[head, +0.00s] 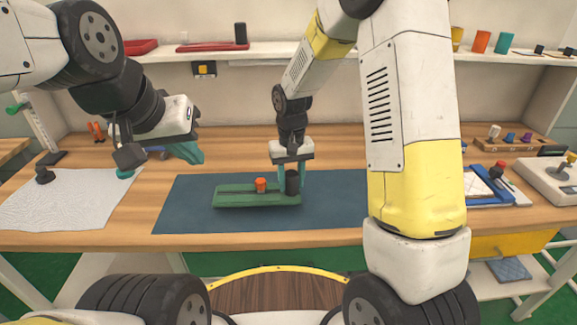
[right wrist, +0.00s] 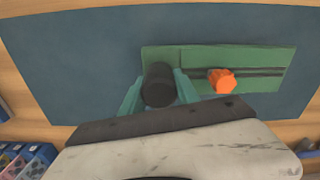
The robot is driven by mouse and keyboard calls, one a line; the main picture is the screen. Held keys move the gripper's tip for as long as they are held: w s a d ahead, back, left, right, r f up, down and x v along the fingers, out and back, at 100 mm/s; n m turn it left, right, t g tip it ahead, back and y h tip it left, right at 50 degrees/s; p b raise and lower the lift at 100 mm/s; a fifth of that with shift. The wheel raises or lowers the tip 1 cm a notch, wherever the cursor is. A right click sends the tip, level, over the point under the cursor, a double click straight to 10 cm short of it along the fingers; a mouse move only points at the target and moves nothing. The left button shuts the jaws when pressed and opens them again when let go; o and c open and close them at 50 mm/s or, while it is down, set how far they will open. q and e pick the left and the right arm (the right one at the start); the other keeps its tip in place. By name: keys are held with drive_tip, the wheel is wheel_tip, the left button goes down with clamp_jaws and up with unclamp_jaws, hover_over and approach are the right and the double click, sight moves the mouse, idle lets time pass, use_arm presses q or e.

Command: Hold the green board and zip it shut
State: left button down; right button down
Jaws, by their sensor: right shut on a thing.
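The green board (head: 232,200) lies flat on a dark blue mat, with a groove running along its length. An orange knob (head: 261,185) stands on the groove near the middle; it also shows in the right wrist view (right wrist: 222,80). A black cylinder (head: 292,183) stands at the board's right end in the head view. My right gripper (right wrist: 158,92) is shut on the black cylinder, one teal finger on each side. My left gripper (head: 160,163) hangs open and empty to the left of the board, its teal fingers wide apart.
The dark blue mat (head: 185,212) has free room around the board. A white cloth (head: 70,205) with a dark knob lies at the left. A blue clipboard (head: 485,190) and a white joystick box (head: 545,180) stand at the right. A shelf (head: 270,50) runs behind.

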drive_tip(key=shift+f, duration=1.6)
